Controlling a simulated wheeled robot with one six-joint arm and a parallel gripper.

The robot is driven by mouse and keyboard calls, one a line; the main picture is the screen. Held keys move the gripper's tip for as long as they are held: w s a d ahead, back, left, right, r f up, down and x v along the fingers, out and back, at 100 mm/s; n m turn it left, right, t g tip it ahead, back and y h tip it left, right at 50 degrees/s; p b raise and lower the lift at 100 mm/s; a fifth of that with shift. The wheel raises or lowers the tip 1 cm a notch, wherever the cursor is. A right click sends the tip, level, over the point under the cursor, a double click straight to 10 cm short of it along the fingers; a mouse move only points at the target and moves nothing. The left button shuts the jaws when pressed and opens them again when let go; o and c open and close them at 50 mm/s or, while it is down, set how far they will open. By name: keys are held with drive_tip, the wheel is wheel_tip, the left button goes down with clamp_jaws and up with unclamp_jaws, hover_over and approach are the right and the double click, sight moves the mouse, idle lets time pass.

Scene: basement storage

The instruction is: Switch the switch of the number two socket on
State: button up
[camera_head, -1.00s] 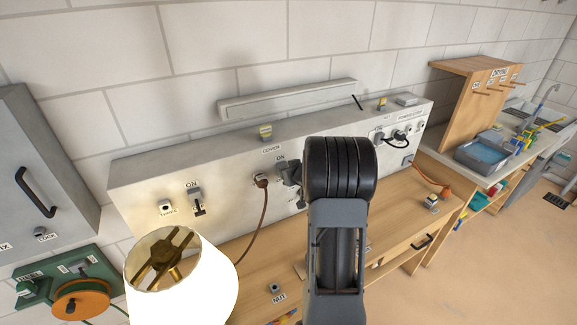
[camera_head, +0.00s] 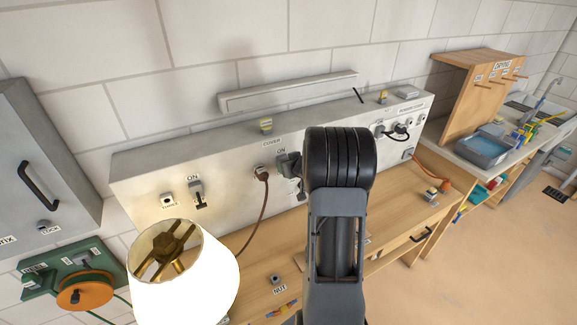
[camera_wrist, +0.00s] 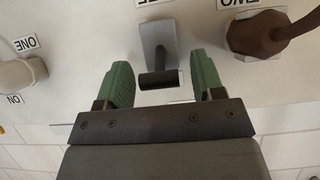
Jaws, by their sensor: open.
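The number two socket holds a brown plug (camera_head: 262,173) with a brown cord on the grey wall panel. In the wrist view, which is upside down, the brown plug (camera_wrist: 257,36) sits at the upper right beside a partly cut-off TWO label (camera_wrist: 240,3). The switch (camera_wrist: 158,78) next to it has a grey plate and a dark lever. My gripper (camera_wrist: 160,62) is open, with one green finger on each side of the lever and visible gaps between.
Another plug (camera_wrist: 20,75) near a ONE label is at the wrist view's left edge. The panel's left part has another ON switch (camera_head: 198,194) and a socket (camera_head: 167,201). A lit white lamp (camera_head: 183,275) stands in front. A wooden workbench (camera_head: 400,205) lies below.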

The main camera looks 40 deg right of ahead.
drive_tip(key=p+v, duration=0.1)
drive_tip(key=v, duration=1.3)
drive_tip(key=shift+w, duration=0.1)
